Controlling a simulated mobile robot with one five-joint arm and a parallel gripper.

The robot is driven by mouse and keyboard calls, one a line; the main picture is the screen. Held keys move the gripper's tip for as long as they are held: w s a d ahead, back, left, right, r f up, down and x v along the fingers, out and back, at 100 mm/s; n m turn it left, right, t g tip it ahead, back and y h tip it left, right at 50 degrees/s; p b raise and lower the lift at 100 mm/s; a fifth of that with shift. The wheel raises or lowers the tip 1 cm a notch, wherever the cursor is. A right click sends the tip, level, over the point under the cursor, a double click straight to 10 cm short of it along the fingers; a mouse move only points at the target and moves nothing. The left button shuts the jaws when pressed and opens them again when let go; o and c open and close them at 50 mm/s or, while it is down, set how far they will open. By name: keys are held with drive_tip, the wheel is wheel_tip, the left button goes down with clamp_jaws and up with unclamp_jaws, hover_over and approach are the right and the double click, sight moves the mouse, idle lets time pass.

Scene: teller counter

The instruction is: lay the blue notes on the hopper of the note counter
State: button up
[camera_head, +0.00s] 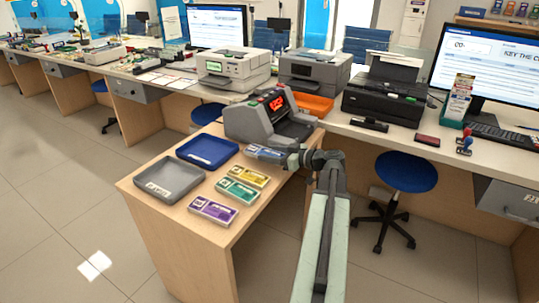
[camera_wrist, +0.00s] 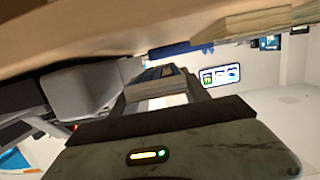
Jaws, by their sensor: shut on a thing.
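My gripper (camera_head: 283,157) is shut on the blue notes (camera_head: 262,152), at the right side of the small side table. The blue notes also show between the fingers in the wrist view (camera_wrist: 160,76). The note counter (camera_head: 257,120) is a grey machine with a red lit display at the back of the side table; its hopper is hard to make out. The notes are in front of the counter; how far above the table they are I cannot tell. A grey part of the counter shows at the left in the wrist view (camera_wrist: 85,88).
On the side table (camera_head: 172,224) lie yellow notes (camera_head: 249,176), green notes (camera_head: 237,191) and purple notes (camera_head: 213,210). A blue tray (camera_head: 207,163) and a grey tray (camera_head: 166,192) are to their left. Printers stand on the counter behind. A blue stool (camera_head: 406,172) stands at the right.

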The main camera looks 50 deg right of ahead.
wheel_tip(320, 180, up, 6)
drive_tip(key=p, duration=0.4)
drive_tip(key=shift+r+p, duration=0.25)
drive_tip(key=shift+p, duration=0.15)
drive_tip(key=shift+w+a+f, duration=0.15)
drive_tip(key=shift+a, duration=0.05)
drive_tip(key=w+a+n+g+y, duration=0.1)
drive_tip(key=w+a+n+y, duration=0.15)
drive_tip(key=w+a, duration=0.65)
drive_tip(key=w+a+n+g+y, duration=0.2)
drive_tip(key=a+n+g+y, duration=0.4)
drive_tip(key=a, duration=3.1)
wheel_tip(320, 180, up, 18)
drive_tip(key=r+m+t+h+p, duration=0.1)
drive_tip(key=m+t+h+p, duration=0.7)
drive_tip(key=p, duration=1)
hover_over(269, 154)
drive_tip(key=g, duration=0.1)
drive_tip(key=shift+s+d+f+m+h, duration=0.2)
drive_tip(key=shift+f+m+h, duration=0.05)
drive_tip(key=shift+f, duration=0.15)
